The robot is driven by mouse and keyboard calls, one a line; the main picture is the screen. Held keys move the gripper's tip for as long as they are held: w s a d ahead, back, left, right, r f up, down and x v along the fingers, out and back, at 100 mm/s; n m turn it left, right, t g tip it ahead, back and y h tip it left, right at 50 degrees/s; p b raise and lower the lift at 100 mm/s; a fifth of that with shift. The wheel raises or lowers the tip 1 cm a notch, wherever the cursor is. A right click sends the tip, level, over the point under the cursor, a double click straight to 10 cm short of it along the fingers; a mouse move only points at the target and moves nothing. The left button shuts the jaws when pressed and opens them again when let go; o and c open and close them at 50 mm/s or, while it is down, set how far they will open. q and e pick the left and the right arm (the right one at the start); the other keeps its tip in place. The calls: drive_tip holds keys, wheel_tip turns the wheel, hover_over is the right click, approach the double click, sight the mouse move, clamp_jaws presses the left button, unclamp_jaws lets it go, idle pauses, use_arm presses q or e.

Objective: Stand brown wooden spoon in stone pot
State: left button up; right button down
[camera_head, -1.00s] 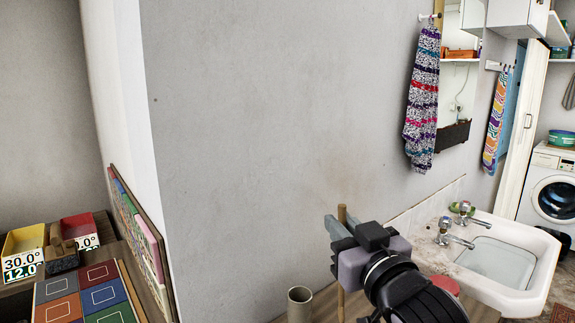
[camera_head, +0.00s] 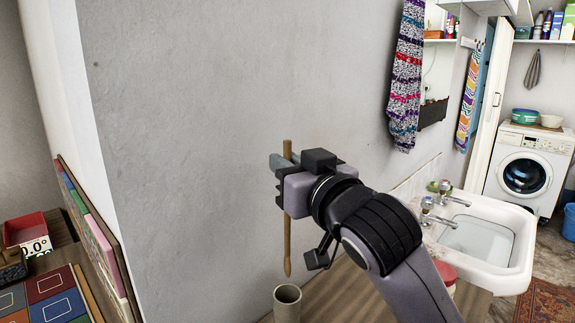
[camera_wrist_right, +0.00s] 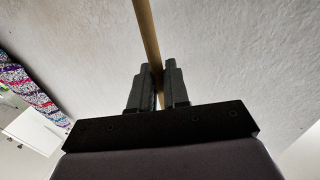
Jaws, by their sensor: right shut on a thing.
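The brown wooden spoon (camera_head: 287,235) hangs nearly upright in my right gripper (camera_head: 285,176). The gripper is shut on its shaft near the upper end. The spoon's lower tip is just above the stone pot (camera_head: 288,304), apart from it and close over its mouth in the head view. The pot is a beige cylinder with an open top, standing on the wooden counter. In the right wrist view the spoon's shaft (camera_wrist_right: 147,35) runs up between the two dark fingers (camera_wrist_right: 159,88). My left gripper is out of view.
A white washbasin (camera_head: 484,246) with two taps stands right of the counter (camera_head: 343,295). A pink-lidded jar (camera_head: 446,272) is partly hidden behind my right arm. The grey wall (camera_head: 230,80) rises behind the spoon. A red bin (camera_head: 27,232) and coloured tiles (camera_head: 45,284) lie at left.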

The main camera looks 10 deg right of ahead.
sight(289, 226)
drive_tip(key=shift+f+b, duration=2.25)
drive_tip(key=shift+f, duration=0.9)
wheel_tip(289, 226, down, 2)
drive_tip(key=shift+b, duration=0.6)
drive_tip(key=shift+f+b, duration=0.55)
drive_tip(key=shift+f, duration=0.4)
drive_tip(key=c, duration=1)
unclamp_jaws()
drive_tip(key=shift+c, duration=0.2)
drive_tip(key=shift+s, duration=0.1)
